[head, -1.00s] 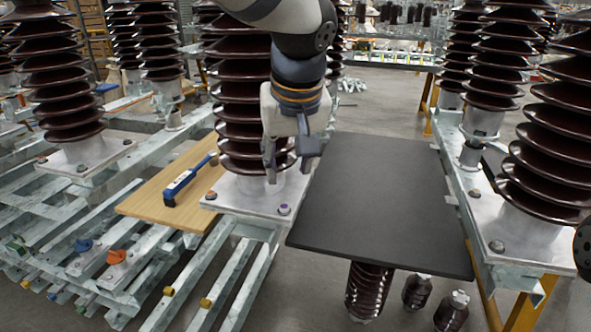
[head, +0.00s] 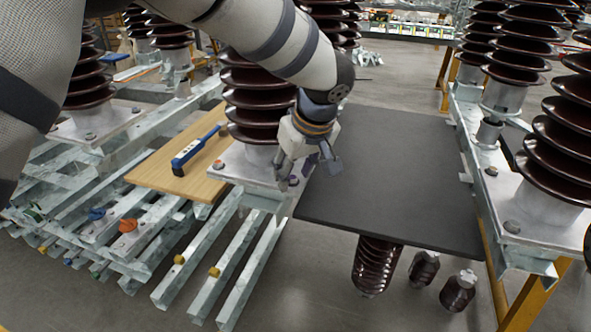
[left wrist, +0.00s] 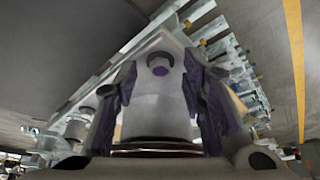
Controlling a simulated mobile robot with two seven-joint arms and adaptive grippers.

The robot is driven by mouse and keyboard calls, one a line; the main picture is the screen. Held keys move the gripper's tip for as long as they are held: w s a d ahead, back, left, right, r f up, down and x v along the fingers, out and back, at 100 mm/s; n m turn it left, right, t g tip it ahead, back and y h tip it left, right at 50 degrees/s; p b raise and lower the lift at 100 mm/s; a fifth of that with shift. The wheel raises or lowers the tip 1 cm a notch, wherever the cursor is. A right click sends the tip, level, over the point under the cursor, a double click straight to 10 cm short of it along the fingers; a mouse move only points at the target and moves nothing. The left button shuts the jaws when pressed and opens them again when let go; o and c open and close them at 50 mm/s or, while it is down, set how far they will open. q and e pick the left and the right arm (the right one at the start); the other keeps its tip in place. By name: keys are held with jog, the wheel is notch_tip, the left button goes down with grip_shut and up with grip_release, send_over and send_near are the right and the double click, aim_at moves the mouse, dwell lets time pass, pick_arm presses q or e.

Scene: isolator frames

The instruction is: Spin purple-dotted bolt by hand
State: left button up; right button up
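The purple-dotted bolt (left wrist: 160,63) sits near the corner of a pale metal base plate under a brown ribbed insulator (head: 255,105). In the left wrist view it lies ahead, between my two spread fingers, with visible space on both sides. In the head view the bolt (head: 293,181) is partly hidden at my fingertips. My left gripper (head: 305,172) is open and points down just over that corner of the base plate (head: 230,165). I cannot tell whether a finger touches the bolt. My right gripper is not in view.
A dark flat board (head: 390,180) lies right of the plate. A wooden board (head: 150,175) with a blue-and-black tool (head: 195,150) lies left. Galvanized beams (head: 215,275) run below. More ribbed insulators (head: 560,140) stand at right.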

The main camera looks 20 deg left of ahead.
pick_arm(q)
grip_shut()
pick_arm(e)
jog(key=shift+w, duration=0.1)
pick_arm(q)
jog(key=shift+s+r+m, duration=0.1)
jog(key=shift+r+m, duration=0.1)
jog(key=shift+m, duration=0.1)
jog(key=shift+m+h+p, duration=0.3)
jog(key=shift+m+p, duration=0.2)
jog(key=shift+m, duration=0.1)
jog(key=shift+a+f+m+t+h, duration=0.15)
jog(key=shift+m+t+h, duration=0.2)
jog(key=shift+m, duration=0.35)
jog(key=shift+s+a+f+m+h, duration=0.1)
jog(key=shift+m+h, duration=0.35)
jog(key=shift+m, duration=1.05)
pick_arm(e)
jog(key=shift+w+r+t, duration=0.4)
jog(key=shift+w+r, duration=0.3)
